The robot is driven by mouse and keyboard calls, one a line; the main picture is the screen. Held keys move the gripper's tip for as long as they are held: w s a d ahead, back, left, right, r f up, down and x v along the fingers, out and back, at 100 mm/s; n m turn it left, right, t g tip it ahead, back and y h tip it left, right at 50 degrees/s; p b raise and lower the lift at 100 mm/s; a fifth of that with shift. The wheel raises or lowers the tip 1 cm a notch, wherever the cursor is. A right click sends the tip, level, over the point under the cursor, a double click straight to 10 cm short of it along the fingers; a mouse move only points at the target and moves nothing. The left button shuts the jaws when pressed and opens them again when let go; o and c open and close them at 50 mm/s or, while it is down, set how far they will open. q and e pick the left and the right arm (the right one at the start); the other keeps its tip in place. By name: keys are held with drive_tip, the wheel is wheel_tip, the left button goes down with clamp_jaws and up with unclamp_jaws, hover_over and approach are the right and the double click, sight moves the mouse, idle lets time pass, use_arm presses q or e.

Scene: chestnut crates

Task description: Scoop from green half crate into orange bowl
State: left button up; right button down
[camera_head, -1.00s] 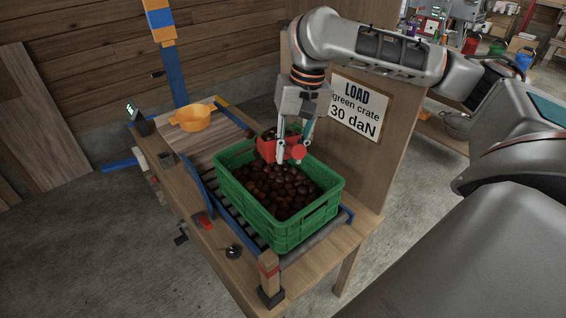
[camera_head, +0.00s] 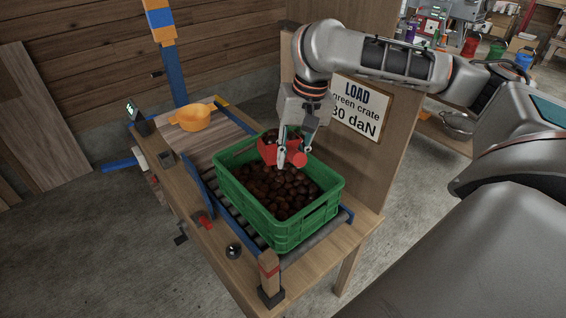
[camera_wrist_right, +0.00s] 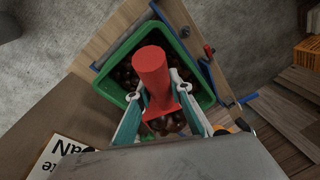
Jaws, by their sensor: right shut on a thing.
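My right gripper (camera_head: 291,154) is shut on a red scoop (camera_head: 268,151), above the far part of the green crate (camera_head: 290,236). The crate holds many brown chestnuts (camera_head: 278,190). In the right wrist view, the fingers (camera_wrist_right: 160,100) hold the scoop by its thick red handle (camera_wrist_right: 151,70), and chestnuts show at the scoop's end. Whether these all lie in the scoop I cannot tell. The orange bowl (camera_head: 191,118) stands upright at the table's far left end, apart from the scoop. My left gripper is out of view.
The crate stands on a roller track on a wooden table (camera_head: 228,273). A blue plate (camera_head: 201,192) stands beside the crate on the left. A wooden panel with a load sign (camera_head: 357,106) rises behind the crate on the right. The board around the bowl is mostly clear.

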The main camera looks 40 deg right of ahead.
wheel_tip(320, 180, down, 6)
drive_tip(key=s+t+h+b, duration=0.1)
drive_tip(key=s+t+b, duration=0.1)
drive_tip(key=t+b, duration=0.2)
drive_tip(key=shift+s+a, duration=0.15)
drive_tip(key=shift+a, duration=0.25)
